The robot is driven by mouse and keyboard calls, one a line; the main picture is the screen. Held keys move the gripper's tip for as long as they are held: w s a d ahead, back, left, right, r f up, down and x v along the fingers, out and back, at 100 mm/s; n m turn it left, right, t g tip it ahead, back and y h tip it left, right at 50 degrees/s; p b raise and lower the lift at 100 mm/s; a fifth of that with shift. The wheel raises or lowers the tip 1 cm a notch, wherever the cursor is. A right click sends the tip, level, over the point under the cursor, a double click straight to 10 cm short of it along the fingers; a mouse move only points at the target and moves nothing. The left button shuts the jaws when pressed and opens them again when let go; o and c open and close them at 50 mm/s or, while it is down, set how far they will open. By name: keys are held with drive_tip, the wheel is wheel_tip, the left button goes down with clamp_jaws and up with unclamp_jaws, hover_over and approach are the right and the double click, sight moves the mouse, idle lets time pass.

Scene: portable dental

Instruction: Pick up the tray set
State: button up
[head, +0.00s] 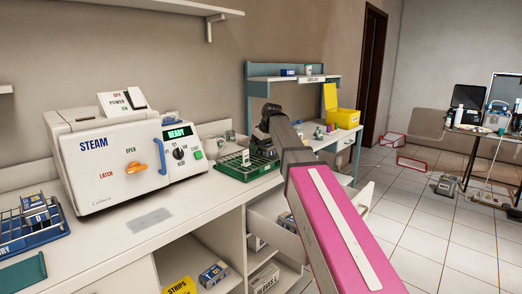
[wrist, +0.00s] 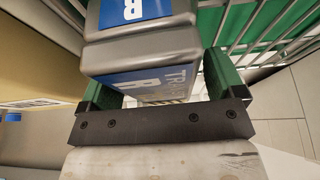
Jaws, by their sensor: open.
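My gripper (wrist: 163,80) is open, with one green finger on each side of the pack. I cannot tell whether the fingers touch it. A green wire rack (wrist: 262,32) shows beside the pack at the upper right. In the head view, the green rack (head: 243,171) stands on the counter below the end of my arm. My fingertips and most of the pack are hidden there.
A steam sterilizer (head: 108,160) reading "READY" stands on the counter to the left, its door handle facing out. A blue rack (head: 45,240) with packs is at far left. An open drawer (head: 275,222) sticks out below the green rack. A yellow box (head: 342,115) stands farther back.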

drive_tip(key=shift+f, duration=0.15)
drive_tip(key=shift+c, duration=1.3)
drive_tip(key=c, duration=0.9)
